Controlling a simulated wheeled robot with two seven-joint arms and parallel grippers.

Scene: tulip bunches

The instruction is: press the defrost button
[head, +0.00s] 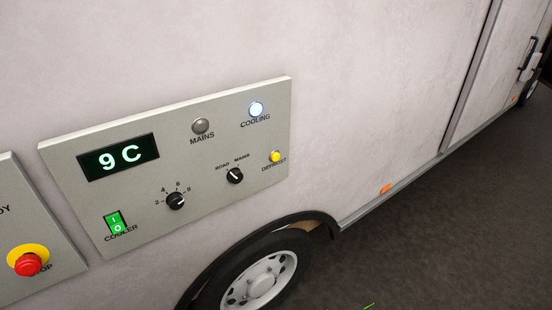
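The defrost button (275,156) is a small yellow round button at the right side of a grey control panel (225,175), just above the label DEFROST. The panel is fixed to the side of a pale vehicle body. The cooling lamp (256,109) is lit white and the mains lamp (200,126) is grey and unlit. Neither of my grippers shows in the head view.
The panel also carries a numbered knob (175,201), a ROAD/MAINS selector (235,176) and a green cooler switch (115,222). A red stop button (28,264) on yellow is on another panel at left. A wheel (260,282) is below. Dark ground lies at right.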

